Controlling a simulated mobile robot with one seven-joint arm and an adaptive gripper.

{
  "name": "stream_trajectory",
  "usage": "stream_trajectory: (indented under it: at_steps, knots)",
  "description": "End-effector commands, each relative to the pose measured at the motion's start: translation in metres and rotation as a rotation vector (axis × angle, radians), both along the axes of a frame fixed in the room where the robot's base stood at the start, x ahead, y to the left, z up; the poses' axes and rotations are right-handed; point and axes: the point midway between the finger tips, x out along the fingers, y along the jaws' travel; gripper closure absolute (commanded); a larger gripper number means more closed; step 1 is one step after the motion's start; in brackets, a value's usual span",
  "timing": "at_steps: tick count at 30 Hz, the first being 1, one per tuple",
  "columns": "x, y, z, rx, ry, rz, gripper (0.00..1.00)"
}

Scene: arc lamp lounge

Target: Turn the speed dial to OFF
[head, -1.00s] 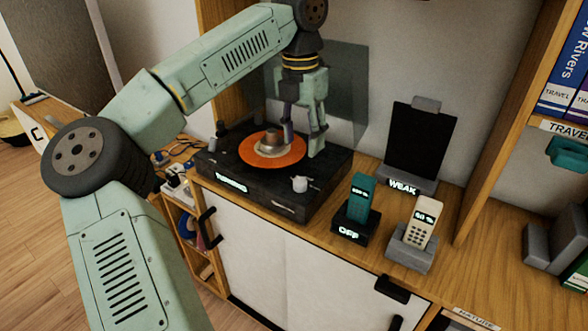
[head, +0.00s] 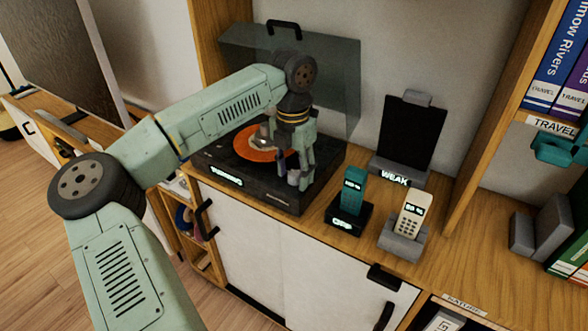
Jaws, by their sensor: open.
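The black turntable (head: 230,181) stands on the cabinet top with an orange record (head: 250,143) on its platter. A glowing label on its front left seems to read "TURNING". The small pale speed dial (head: 294,179) sits at its front right corner. My gripper (head: 294,173) points down at the dial, its fingers open on either side of it. The fingers partly hide the dial, and I cannot tell whether they touch it or where its mark points.
The turntable's clear lid (head: 335,85) stands raised behind. To the right are a teal phone (head: 353,187) in a dark cradle, a cream phone (head: 410,214) in a grey cradle, and a black panel (head: 411,137) on a stand labelled "WEAK". A shelf upright (head: 500,130) rises further right.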

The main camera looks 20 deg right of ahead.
Motion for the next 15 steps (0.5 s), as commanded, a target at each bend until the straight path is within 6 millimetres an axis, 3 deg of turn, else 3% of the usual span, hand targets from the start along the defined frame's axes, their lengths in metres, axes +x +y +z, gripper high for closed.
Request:
stream_trajectory:
  at_steps: [3,15]
  knots:
    - [-0.0001,-0.0001,0.0001,0.0,0.0,0.0,0.55]
    - [-0.0002,-0.0002,0.0005,-0.001,0.001,-0.001,0.82]
